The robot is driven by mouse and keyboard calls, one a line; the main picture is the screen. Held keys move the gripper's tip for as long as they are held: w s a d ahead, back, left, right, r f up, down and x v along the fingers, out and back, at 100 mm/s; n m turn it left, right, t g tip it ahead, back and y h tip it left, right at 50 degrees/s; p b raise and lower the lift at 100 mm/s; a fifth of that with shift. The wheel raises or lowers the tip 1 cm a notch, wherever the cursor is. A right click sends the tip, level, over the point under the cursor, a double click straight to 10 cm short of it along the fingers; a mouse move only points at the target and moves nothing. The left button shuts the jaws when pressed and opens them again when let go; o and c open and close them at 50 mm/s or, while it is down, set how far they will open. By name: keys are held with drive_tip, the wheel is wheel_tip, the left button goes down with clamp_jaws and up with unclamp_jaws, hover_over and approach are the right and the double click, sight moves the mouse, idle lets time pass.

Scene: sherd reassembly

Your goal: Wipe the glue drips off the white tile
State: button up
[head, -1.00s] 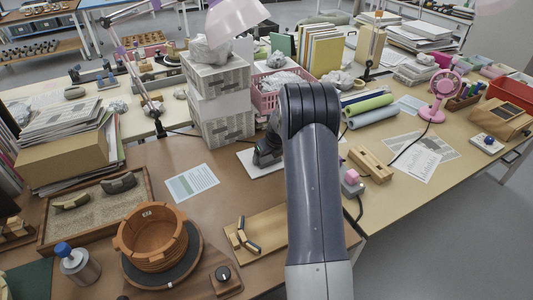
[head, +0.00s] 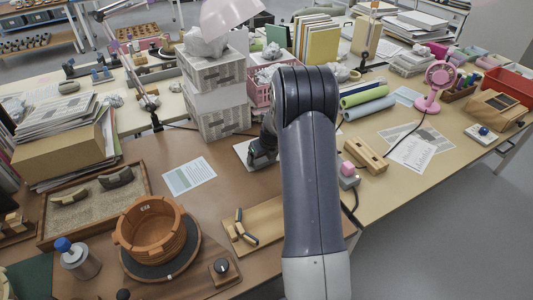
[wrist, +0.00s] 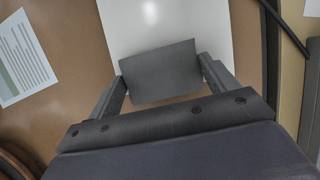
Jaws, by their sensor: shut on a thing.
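The white tile (wrist: 180,22) lies flat on the brown table top; in the head view its left part (head: 241,150) shows beside my arm. My gripper (wrist: 162,85) is shut on a dark grey flat-faced block (wrist: 160,72), held between its two fingers at the tile's near edge. The block covers part of the tile; I cannot tell whether it touches the surface. No glue drips can be made out on the part of the tile that shows. In the head view my gripper (head: 262,152) is partly hidden behind my arm.
A printed sheet (head: 189,176) lies left of the tile. White boxes (head: 218,100) stand behind it. A terracotta pot (head: 151,228) stands on a dark turntable at the near left. A wooden board (head: 258,222) with small pieces lies nearer me, and a wooden block (head: 365,154) is to the right.

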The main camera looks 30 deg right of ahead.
drive_tip(key=shift+w+r+p, duration=0.1)
drive_tip(key=shift+w+p, duration=0.3)
drive_tip(key=shift+w, duration=0.25)
drive_tip(key=shift+w+f+p, duration=0.2)
drive_tip(key=shift+w+p, duration=0.8)
drive_tip(key=shift+w, duration=1.85)
drive_tip(key=shift+w+a+r, duration=0.1)
drive_tip(key=shift+w+a, duration=0.05)
drive_tip(key=shift+w, duration=1.65)
drive_tip(key=shift+s+d, duration=0.2)
drive_tip(key=shift+s, duration=5.15)
wheel_tip(320, 180, up, 6)
drive_tip(key=p, duration=0.5)
